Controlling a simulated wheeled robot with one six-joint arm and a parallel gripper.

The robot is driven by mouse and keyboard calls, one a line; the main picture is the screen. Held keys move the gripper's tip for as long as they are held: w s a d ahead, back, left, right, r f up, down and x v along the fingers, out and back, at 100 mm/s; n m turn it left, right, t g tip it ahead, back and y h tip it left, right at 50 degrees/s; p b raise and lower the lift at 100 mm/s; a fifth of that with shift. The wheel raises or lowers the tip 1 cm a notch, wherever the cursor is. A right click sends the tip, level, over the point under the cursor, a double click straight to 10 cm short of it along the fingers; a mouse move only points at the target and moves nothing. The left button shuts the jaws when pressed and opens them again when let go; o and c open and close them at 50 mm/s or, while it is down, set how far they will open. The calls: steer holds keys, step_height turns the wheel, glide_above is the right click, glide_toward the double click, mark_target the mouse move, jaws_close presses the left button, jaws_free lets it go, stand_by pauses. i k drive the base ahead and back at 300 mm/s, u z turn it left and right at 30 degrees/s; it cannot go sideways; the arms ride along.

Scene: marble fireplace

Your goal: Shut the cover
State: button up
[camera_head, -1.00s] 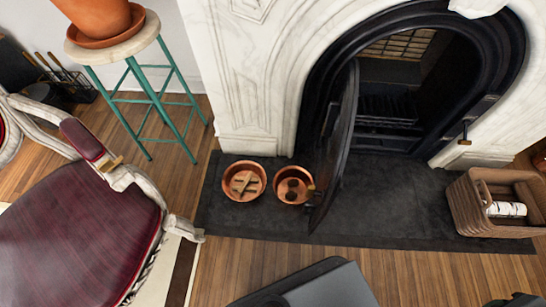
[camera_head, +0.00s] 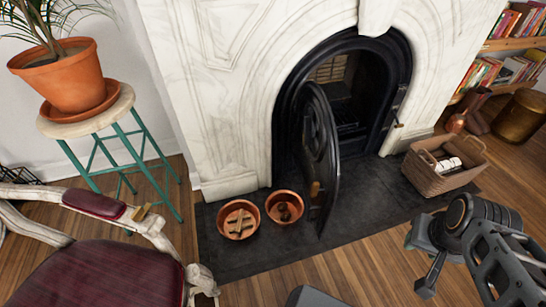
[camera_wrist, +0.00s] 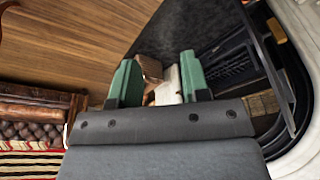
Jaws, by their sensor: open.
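The cover is a black arched iron door (camera_head: 320,150) with a small brass knob (camera_head: 315,190). It stands swung open, out over the dark hearth, from the left side of the black fireplace frame (camera_head: 400,70). The firebox opening shows beside it. My gripper (camera_head: 421,264) is at the lower right of the head view, well apart from the door. In the wrist view, its two green fingers (camera_wrist: 158,78) are spread, with nothing held between them. The basket shows beyond them.
A wicker basket (camera_head: 436,182) with a white roll stands right of the opening. An armchair (camera_head: 100,275) and a plant stool (camera_head: 90,115) are at left. Hearth between door and basket is clear.

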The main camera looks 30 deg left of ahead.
mark_target(322, 166)
steer(key=u, duration=1)
steer(key=i, duration=0.45)
steer(key=z, duration=0.05)
steer(key=k, duration=0.35)
steer(key=u, duration=0.55)
steer(key=i, duration=0.25)
steer(key=u, duration=0.7)
